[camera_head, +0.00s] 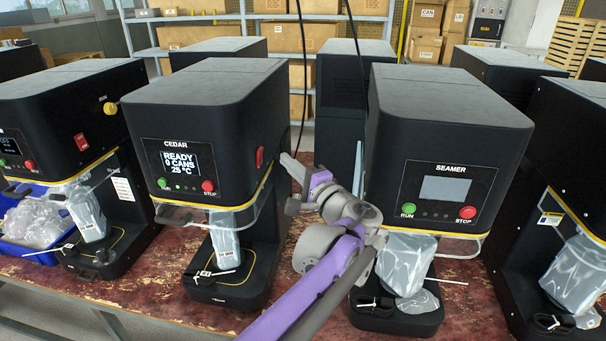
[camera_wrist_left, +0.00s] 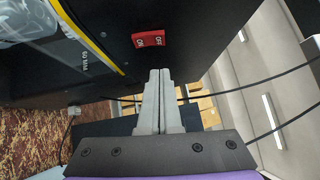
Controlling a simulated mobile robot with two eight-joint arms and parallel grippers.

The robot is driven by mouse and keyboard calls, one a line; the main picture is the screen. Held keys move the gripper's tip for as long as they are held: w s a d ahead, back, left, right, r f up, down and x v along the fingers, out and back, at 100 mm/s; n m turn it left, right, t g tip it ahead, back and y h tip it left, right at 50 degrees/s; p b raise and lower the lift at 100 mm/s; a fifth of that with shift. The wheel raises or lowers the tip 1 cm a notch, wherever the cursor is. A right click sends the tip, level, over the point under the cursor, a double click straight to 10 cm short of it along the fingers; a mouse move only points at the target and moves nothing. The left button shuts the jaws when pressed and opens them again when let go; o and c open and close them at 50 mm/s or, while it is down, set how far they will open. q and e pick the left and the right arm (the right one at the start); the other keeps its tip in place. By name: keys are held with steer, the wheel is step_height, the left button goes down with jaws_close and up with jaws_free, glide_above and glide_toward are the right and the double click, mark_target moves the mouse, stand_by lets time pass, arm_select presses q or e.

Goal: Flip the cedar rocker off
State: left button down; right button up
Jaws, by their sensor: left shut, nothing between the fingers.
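The cedar machine (camera_head: 209,95) is a black seamer with the label CEDAR and a lit display (camera_head: 181,166) reading READY, 0 CANS, 25 °C. Its red rocker (camera_head: 259,157) sits on its right side wall. In the left wrist view the red rocker (camera_wrist_left: 149,39) shows ON and OFF lettering; which half is pressed in I cannot tell. My left gripper (camera_head: 287,160) is shut and empty, just right of the rocker. In the left wrist view its fingertips (camera_wrist_left: 159,72) point toward the wall, below the rocker in the picture, apparently apart from it. My right gripper is not in view.
A seamer (camera_head: 443,150) with a blank screen stands to the right of my left arm. Another machine with a red rocker (camera_head: 81,142) stands at the left. A black cable (camera_head: 301,80) hangs behind my gripper. Wrapped items stand in the machines on the worn red bench (camera_head: 140,290).

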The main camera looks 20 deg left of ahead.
mark_target(262, 152)
arm_select(q)
steer(key=shift+s+a+r, duration=0.1)
steer(key=shift+s+a, duration=0.2)
steer(key=shift+a, duration=0.65)
steer(key=shift+s+a+r, duration=0.1)
steer(key=shift+s+a, duration=0.15)
steer(key=shift+a, duration=0.65)
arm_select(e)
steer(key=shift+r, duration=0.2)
arm_select(q)
steer(key=shift+r, duration=0.1)
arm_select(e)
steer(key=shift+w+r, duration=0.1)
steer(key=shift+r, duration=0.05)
arm_select(q)
steer(key=shift+s+a+r+n+p, duration=0.1)
steer(key=shift+a+r+n+p, duration=0.15)
steer(key=shift+p, duration=0.45)
steer(key=shift+f, duration=0.25)
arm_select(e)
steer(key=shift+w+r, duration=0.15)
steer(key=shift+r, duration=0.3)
arm_select(q)
steer(key=shift+h, duration=0.3)
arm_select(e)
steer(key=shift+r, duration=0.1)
